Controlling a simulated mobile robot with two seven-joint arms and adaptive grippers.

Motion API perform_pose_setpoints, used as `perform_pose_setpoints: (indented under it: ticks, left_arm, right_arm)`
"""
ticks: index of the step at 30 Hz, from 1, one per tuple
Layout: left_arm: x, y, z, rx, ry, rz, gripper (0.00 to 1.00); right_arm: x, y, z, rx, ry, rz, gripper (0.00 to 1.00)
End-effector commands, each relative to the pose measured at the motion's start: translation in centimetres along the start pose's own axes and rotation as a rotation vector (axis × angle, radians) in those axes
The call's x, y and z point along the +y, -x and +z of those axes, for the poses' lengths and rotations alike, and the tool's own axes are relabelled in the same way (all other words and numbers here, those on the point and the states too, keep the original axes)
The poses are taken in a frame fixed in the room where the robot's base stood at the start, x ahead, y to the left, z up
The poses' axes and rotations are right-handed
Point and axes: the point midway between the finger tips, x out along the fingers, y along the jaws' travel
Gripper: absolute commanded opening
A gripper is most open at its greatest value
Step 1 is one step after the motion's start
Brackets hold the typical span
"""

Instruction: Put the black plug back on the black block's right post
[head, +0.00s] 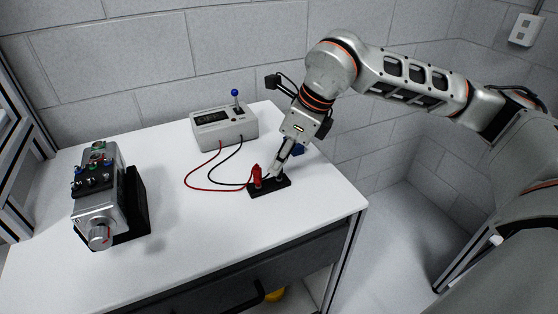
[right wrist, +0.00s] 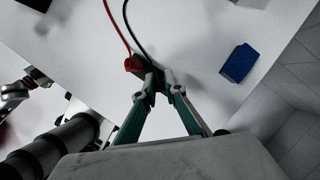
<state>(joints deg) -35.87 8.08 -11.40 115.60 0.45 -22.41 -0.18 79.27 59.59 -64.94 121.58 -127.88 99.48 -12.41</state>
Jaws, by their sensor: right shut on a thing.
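The black block (head: 268,189) lies on the white table near its right side. A red plug (head: 257,172) stands on its left end; it also shows in the right wrist view (right wrist: 132,64). My right gripper (head: 275,171) reaches down over the block's right end. In the right wrist view its fingertips (right wrist: 159,88) are closed on the black plug (right wrist: 157,76), at the end of the black lead. The fingers hide most of the plug and the right post, so I cannot tell whether the plug is on the post. My left gripper is in neither view.
A grey meter (head: 224,128) with a blue-knobbed lever stands behind, with red and black leads running to the plugs. A blue box (right wrist: 238,63) lies beside the right gripper. A metal device (head: 100,200) stands at the left. The table's middle front is clear.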

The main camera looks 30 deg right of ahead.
Motion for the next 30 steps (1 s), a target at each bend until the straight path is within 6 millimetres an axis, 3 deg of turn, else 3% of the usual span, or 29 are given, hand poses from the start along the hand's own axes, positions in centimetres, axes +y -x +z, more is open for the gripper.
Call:
perform_pose_setpoints:
  ticks: [30]
  left_arm:
    - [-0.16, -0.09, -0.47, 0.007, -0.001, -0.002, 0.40]
  right_arm:
    - [0.01, -0.30, -0.13, 0.000, 0.000, 0.000, 0.00]
